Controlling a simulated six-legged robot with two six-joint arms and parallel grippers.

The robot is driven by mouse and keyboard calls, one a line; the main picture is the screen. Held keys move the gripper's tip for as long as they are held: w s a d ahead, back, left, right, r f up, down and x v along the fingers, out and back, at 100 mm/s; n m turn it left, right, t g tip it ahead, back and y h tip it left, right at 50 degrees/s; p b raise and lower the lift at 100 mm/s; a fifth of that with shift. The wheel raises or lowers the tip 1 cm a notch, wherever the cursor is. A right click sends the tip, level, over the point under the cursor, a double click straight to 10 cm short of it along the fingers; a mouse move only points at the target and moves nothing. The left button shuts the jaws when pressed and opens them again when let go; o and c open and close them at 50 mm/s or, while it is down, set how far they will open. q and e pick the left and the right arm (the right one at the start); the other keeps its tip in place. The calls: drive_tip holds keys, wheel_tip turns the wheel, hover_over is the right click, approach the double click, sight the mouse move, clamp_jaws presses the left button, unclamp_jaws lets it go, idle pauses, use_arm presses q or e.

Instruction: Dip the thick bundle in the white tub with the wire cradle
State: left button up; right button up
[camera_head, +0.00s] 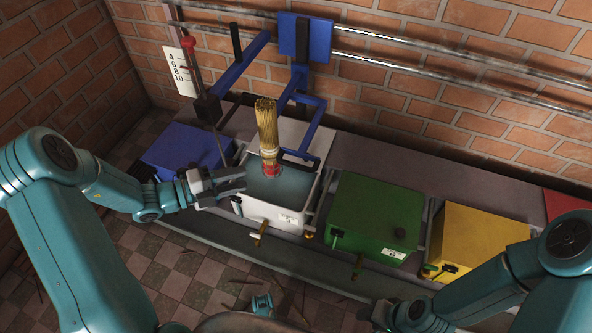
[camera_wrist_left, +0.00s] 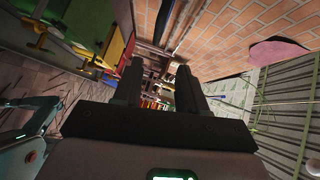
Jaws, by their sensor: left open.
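The thick bundle (camera_head: 267,128) of tan sticks stands nearly upright in the white tub (camera_head: 272,212), with a red band low on it near the grey-blue liquid. A blue frame (camera_head: 308,128) hangs from the rail beside the bundle; I cannot tell whether it is the wire cradle. My left gripper (camera_head: 236,183) is open at the tub's left rim, its fingers pointing toward the bundle but apart from it. In the left wrist view its two dark fingers (camera_wrist_left: 160,88) are spread with nothing held between them. My right arm is at the lower right; its gripper's jaws are unclear.
A blue box (camera_head: 185,150) is left of the tub; a green box (camera_head: 372,215) and a yellow box (camera_head: 480,240) are to its right. Metal rails (camera_head: 420,72) run along the brick wall. A blue lever arm (camera_head: 240,65) and a number scale (camera_head: 180,72) stand behind.

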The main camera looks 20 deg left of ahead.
sight(290, 166)
use_arm(q)
drive_tip(key=b+x, duration=0.1)
drive_tip(key=x, duration=0.4)
drive_tip(key=b+x, duration=0.2)
drive_tip(key=x, duration=0.2)
drive_tip(key=b+x, duration=0.1)
drive_tip(key=x, duration=0.4)
drive_tip(key=shift+w+d+f+b, duration=0.2)
drive_tip(key=shift+w+f+b, duration=0.05)
drive_tip(key=shift+f+b, duration=0.15)
drive_tip(key=shift+w+d, duration=0.45)
drive_tip(key=shift+d, duration=0.05)
clamp_jaws()
